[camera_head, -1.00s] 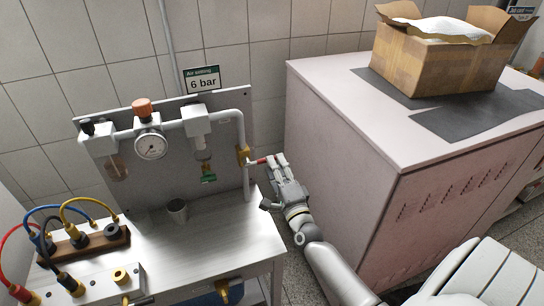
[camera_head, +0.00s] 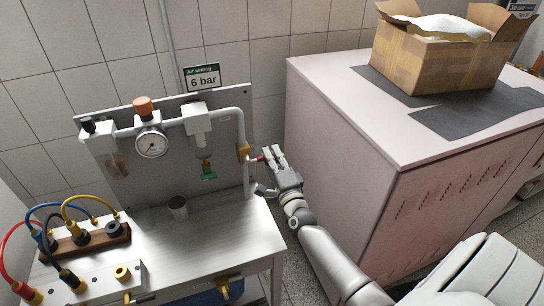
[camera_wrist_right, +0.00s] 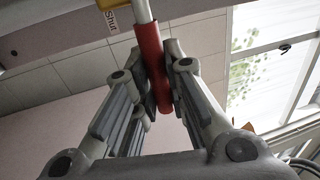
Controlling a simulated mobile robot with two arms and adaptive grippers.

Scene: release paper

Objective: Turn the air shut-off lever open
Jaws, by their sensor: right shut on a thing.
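The air shut-off lever has a red grip (camera_wrist_right: 152,65) on a pale metal stem. In the head view the lever (camera_head: 261,158) sticks out to the right from a yellow valve body (camera_head: 243,150) on the vertical white pipe. My right gripper (camera_head: 273,155) is at the lever's outer end, and its fingers hide part of the red grip. In the wrist view the right gripper (camera_wrist_right: 161,78) has its fingertips closed on both sides of the red grip. A label reading "Shut" (camera_wrist_right: 112,19) is beside the stem. My left gripper is not in view.
The air panel (camera_head: 160,185) carries a gauge (camera_head: 152,142) and filters left of the valve. A pink cabinet (camera_head: 345,165) with an open cardboard box (camera_head: 435,60) stands close on the right. My right arm lies in the gap between the bench (camera_head: 225,235) and cabinet.

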